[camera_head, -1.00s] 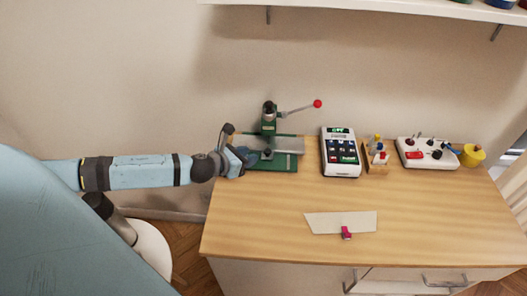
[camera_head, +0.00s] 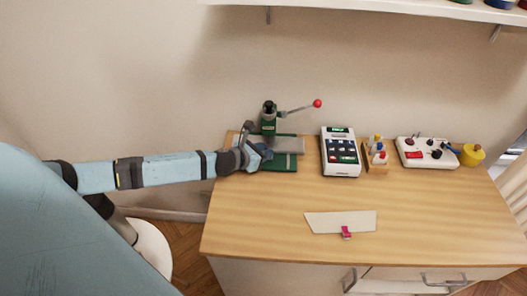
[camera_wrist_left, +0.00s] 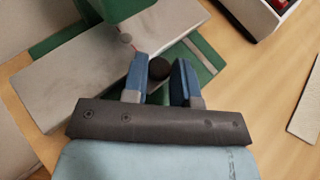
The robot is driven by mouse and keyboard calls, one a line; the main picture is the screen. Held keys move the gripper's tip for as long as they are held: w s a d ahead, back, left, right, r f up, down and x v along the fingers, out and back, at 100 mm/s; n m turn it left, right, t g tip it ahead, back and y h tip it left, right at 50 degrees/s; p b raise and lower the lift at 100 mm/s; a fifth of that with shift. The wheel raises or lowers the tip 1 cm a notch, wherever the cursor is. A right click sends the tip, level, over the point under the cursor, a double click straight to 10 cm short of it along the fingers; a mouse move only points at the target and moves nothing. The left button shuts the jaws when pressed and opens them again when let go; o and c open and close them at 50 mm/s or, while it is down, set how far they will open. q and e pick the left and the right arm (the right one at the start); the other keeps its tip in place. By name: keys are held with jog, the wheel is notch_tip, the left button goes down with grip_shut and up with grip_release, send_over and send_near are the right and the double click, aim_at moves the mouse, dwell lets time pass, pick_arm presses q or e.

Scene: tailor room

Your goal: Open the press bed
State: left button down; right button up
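The green press (camera_head: 269,125) stands at the back left of the table, with a lever (camera_head: 296,109) ending in a red knob. Its grey bed plate (camera_head: 288,145) lies over a green base (camera_head: 283,164); the plate also shows in the left wrist view (camera_wrist_left: 80,88). My left gripper (camera_head: 264,151) is at the press's front. In the left wrist view its two blue fingers (camera_wrist_left: 161,66) are apart, with a dark round knob (camera_wrist_left: 159,69) between them. Small gaps show beside the knob; I cannot tell if either finger touches it. My right gripper is not in view.
A white keypad device (camera_head: 341,152) stands right of the press. Beyond it are a small bottle rack (camera_head: 375,158), a white control box (camera_head: 427,153) and a yellow pot (camera_head: 472,156). A beige fabric piece (camera_head: 325,222) lies in front. The table's left front is clear.

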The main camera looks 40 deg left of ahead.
pick_arm(q)
jog(key=s+d, duration=0.1)
jog(key=s+d+p, duration=0.1)
jog(key=s, duration=0.1)
jog(key=s+d+p, duration=0.1)
jog(key=s, duration=0.1)
jog(key=shift+s+d, duration=0.25)
jog(key=shift+s, duration=0.05)
jog(key=c, duration=1.3)
grip_release()
jog(key=shift+o, duration=0.3)
jog(key=shift+s, duration=0.1)
